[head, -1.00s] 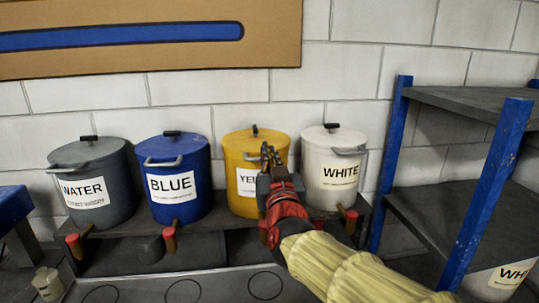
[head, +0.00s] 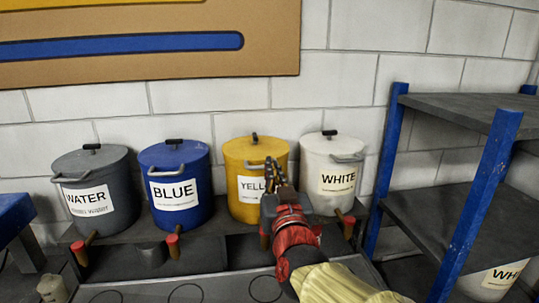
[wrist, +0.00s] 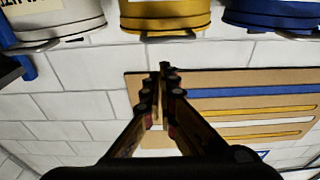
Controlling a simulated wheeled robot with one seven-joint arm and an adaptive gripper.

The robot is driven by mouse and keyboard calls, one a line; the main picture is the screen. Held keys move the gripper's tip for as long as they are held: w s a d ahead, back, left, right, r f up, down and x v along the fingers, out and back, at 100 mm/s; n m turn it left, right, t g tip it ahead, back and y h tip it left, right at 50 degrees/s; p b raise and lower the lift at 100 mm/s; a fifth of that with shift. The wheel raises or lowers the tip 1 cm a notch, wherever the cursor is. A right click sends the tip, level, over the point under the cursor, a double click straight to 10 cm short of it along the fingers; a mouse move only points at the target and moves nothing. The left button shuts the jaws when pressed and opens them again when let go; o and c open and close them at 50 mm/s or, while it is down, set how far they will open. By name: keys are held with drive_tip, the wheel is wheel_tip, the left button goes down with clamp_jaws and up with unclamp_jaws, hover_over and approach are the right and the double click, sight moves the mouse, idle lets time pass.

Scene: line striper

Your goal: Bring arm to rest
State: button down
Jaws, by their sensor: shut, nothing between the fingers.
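My gripper (head: 275,170) is in front of the yellow bucket (head: 243,152) in the head view, covering part of its label. Its fingers point up and are together with nothing between them. The fingers also show in the wrist view (wrist: 164,72), where the picture is upside down and they are seen against the wall and the brown board. My red wrist and yellow-sleeved arm reach in from the lower right. I cannot tell how far the gripper is from the bucket.
Grey WATER (head: 89,177), blue (head: 193,160) and white (head: 325,158) buckets stand beside the yellow one on a dark bench with red-handled taps. A blue-posted shelf rack (head: 476,200) stands at the right. A brown board (head: 270,60) with coloured stripes hangs above.

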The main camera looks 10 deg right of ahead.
drive_tip(key=s+a+f+n+g+y, duration=0.1)
drive_tip(key=s+a+f+g+y, duration=0.15)
drive_tip(key=s+f+g, duration=0.55)
drive_tip(key=s+a+f+n+g+y, duration=0.1)
drive_tip(key=s+a+f, duration=0.3)
drive_tip(key=f, duration=0.8)
drive_tip(key=s+d+f+m+g+h, duration=0.1)
drive_tip(key=s+d+f+g, duration=0.1)
drive_tip(key=s+d, duration=0.5)
drive_tip(key=s+d+f+m+g+h, duration=0.1)
drive_tip(key=s+d+g+h, duration=0.1)
drive_tip(key=s+d, duration=0.5)
drive_tip(key=s+g, duration=0.1)
drive_tip(key=s, duration=0.1)
drive_tip(key=shift+s+d+f, duration=0.35)
drive_tip(key=shift+s, duration=0.05)
drive_tip(key=c, duration=2.6)
unclamp_jaws()
drive_tip(key=shift+h, duration=0.25)
